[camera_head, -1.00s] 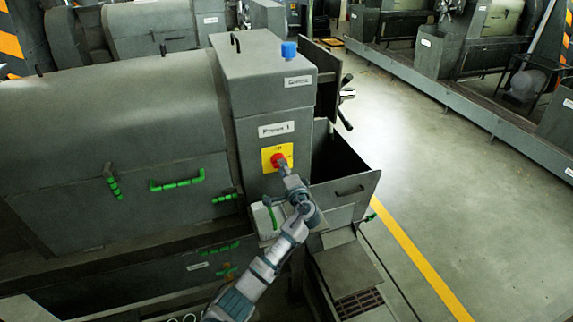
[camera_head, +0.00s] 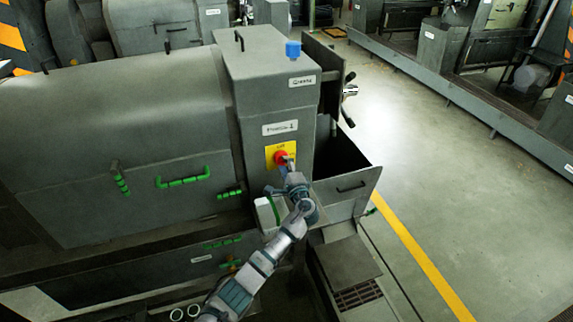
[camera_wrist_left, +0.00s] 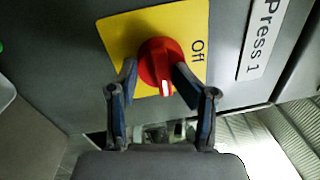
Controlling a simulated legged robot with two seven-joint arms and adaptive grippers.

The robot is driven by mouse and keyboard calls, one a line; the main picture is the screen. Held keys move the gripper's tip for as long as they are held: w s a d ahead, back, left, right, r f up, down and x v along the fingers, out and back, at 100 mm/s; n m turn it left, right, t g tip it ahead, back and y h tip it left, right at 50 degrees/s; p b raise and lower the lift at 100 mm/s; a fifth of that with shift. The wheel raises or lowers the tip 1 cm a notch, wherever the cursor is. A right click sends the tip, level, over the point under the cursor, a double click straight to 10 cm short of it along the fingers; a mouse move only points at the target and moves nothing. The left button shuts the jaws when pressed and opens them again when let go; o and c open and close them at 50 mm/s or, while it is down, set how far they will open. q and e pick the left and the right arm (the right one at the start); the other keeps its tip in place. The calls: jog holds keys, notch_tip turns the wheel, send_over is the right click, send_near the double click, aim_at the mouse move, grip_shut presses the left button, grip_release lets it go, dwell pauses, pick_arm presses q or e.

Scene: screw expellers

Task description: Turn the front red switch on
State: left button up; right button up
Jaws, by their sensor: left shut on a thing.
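The red switch (camera_head: 281,157) is a round rotary knob on a yellow plate (camera_head: 271,165) on the front of the grey machine cabinet. In the left wrist view the red knob (camera_wrist_left: 160,62) has a white mark on its handle, and the yellow plate (camera_wrist_left: 125,30) reads "Off". My left gripper (camera_head: 288,168) is at the switch. In the left wrist view the left gripper (camera_wrist_left: 160,85) has one finger on each side of the knob's handle, shut on it. My right gripper is not in view.
The cabinet (camera_head: 300,100) carries a "Press 1" label (camera_head: 279,128) above the switch. A blue knob (camera_head: 293,49) stands on top. An open grey bin (camera_head: 345,190) is right of the switch. Green handles (camera_head: 183,179) are on the left machine. Clear floor lies to the right.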

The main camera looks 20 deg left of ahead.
pick_arm(q)
jog(key=shift+a+r, duration=0.15)
jog(key=shift+r, duration=0.2)
jog(key=o, duration=1.1)
jog(key=shift+o, duration=0.7)
jog(key=shift+f, duration=0.25)
jog(key=shift+s+f, duration=0.1)
jog(key=shift+s, duration=0.05)
jog(key=v, duration=1.1)
jog(key=shift+s+d, duration=0.2)
jog(key=shift+d, duration=0.05)
